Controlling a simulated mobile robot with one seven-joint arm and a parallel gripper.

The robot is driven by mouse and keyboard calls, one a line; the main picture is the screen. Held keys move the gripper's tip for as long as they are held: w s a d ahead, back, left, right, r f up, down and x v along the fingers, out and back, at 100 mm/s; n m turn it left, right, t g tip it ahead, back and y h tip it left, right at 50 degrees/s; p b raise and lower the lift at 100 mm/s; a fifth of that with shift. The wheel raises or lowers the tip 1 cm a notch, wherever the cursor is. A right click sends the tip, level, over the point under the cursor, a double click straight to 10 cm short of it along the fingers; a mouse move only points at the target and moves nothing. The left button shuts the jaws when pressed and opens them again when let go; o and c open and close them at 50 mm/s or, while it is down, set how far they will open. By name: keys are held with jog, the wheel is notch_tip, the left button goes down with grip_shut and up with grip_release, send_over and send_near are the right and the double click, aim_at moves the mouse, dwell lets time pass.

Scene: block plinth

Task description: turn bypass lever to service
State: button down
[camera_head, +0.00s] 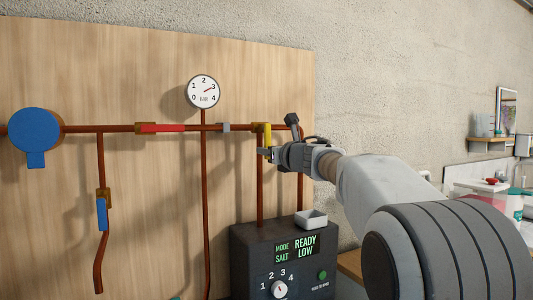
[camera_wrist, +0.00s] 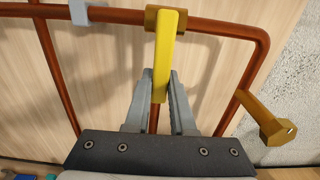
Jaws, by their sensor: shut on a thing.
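The yellow lever (camera_head: 266,137) sits on a brass valve body on the horizontal copper pipe at the right part of the wooden panel. It points down from the pipe, in front of a vertical copper pipe. In the wrist view the yellow lever (camera_wrist: 170,45) runs down from the brass body between my fingers. My gripper (camera_head: 267,154) is shut on the lower part of the lever, and its two fingers also show in the wrist view (camera_wrist: 162,88). The fingers partly hide the lower end. No service marking is readable.
A red lever (camera_head: 162,128) lies along the same pipe; a blue lever (camera_head: 102,214) hangs at left. A gauge (camera_head: 203,92) stands above. A dark control box (camera_head: 255,250) with a small white tray (camera_head: 311,219) is below my gripper. A brass fitting (camera_wrist: 265,120) juts out at right.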

jog(key=c, duration=0.8)
grip_release()
jog(key=shift+o, duration=0.2)
jog(key=shift+s+d, duration=0.1)
jog(key=b+v, duration=0.1)
jog(key=v, duration=1.6)
jog(key=shift+s, duration=0.1)
